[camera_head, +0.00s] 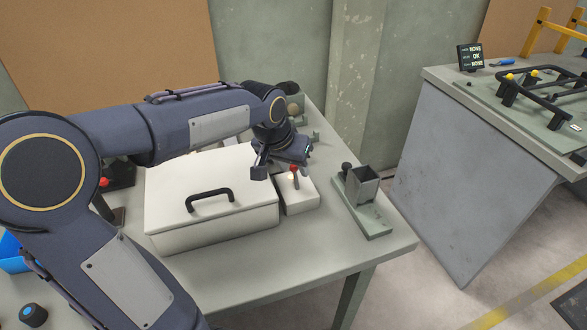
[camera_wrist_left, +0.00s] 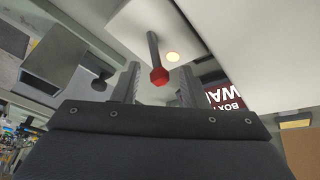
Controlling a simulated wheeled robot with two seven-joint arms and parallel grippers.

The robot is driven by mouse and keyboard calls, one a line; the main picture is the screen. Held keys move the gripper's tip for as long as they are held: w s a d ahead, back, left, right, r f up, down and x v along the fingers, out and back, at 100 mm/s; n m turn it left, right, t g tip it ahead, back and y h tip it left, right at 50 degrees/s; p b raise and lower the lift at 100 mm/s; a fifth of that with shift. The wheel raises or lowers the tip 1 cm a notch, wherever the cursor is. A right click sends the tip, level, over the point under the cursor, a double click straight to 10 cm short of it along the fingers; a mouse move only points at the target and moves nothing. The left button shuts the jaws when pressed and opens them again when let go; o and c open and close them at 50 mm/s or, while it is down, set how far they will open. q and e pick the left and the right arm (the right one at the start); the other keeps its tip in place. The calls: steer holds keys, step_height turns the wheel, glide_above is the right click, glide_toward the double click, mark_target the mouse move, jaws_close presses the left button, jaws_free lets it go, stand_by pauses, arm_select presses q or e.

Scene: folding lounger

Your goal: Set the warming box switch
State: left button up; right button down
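The warming box (camera_head: 210,215) is a white box with a black handle on its lid, and the lid is shut. At its right side is a small white switch box (camera_head: 300,203) with a short lever ending in a red knob (camera_head: 294,168). In the left wrist view the red knob (camera_wrist_left: 159,76) stands between the two fingers, with a lit round lamp (camera_wrist_left: 173,56) beside the lever. My left gripper (camera_head: 277,168) is open at the switch; its fingers (camera_wrist_left: 158,84) stand apart on both sides of the knob. I cannot tell whether they touch it. My right gripper is not in view.
A grey open-topped holder (camera_head: 361,187) with a black knob stands on a plate right of the switch. A second bench (camera_head: 490,150) at the right carries a black frame (camera_head: 540,90) and a small display (camera_head: 470,57). A red lettered sign (camera_wrist_left: 225,98) shows in the wrist view.

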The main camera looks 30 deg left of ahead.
arm_select(q)
steer(key=shift+w+f, duration=0.25)
steer(key=shift+f, duration=0.4)
jaws_close()
steer(key=s+d+t+y+b, duration=0.1)
steer(key=t+y+b, duration=0.1)
steer(key=b, duration=0.6)
steer(key=s+d+m+t+y+b, duration=0.1)
steer(key=t+y+b, duration=0.1)
steer(key=b, duration=0.6)
steer(key=s+d+m+t+y+b, duration=0.1)
steer(key=d+t+y+b, duration=0.1)
steer(key=b, duration=0.6)
steer(key=shift+s+f+t+y, duration=0.15)
steer(key=shift+t+y, duration=0.45)
steer(key=shift+t, duration=0.1)
steer(key=shift+s+d+t+y+b, duration=0.15)
steer(key=shift+t+y+b, duration=0.15)
steer(key=shift+b, duration=0.55)
